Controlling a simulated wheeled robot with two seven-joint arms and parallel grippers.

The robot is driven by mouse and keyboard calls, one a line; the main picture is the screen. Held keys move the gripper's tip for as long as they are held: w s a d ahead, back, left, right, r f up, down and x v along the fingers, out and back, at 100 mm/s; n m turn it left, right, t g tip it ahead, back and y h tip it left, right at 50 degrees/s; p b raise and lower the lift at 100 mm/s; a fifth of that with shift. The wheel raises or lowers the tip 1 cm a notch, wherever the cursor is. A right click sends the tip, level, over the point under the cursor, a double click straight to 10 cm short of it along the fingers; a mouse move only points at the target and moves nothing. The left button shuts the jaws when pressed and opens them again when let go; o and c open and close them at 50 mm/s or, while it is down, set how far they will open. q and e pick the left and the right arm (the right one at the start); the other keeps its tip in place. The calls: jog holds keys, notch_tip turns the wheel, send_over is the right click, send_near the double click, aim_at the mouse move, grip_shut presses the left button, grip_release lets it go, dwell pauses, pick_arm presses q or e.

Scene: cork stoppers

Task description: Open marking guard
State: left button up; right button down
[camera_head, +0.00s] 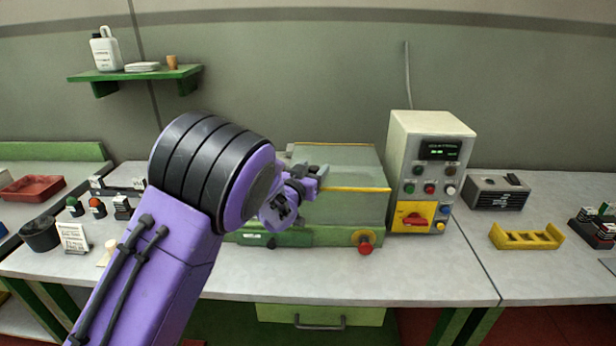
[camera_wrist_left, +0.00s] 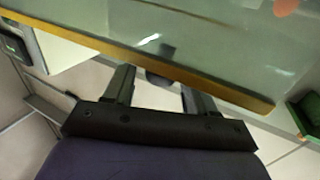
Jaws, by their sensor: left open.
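The marking guard (camera_head: 350,166) is a clear greyish cover with a yellow front edge on the green marking machine (camera_head: 315,236). It appears closed. My left gripper (camera_head: 311,180) is at the left part of the yellow edge, and my arm hides the machine's left side. In the left wrist view, the guard's clear panel (camera_wrist_left: 215,38) and yellow edge (camera_wrist_left: 150,62) cross in front of my left gripper (camera_wrist_left: 158,90). Its two fingers are apart with nothing clearly held between them. Whether they touch the edge I cannot tell. My right gripper is not in view.
A control box (camera_head: 428,170) with buttons stands directly right of the guard. A red knob (camera_head: 365,248) sticks out at the machine's front. A yellow rack (camera_head: 526,237) lies farther right. Stamps, a black cup (camera_head: 40,234) and a sign (camera_head: 73,237) stand at left.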

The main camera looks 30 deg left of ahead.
pick_arm(q)
jog(key=s+b, duration=0.2)
jog(key=s, duration=0.7)
jog(key=shift+s+d+f, duration=0.15)
jog(key=shift+s+d, duration=0.05)
jog(key=shift+d, duration=0.05)
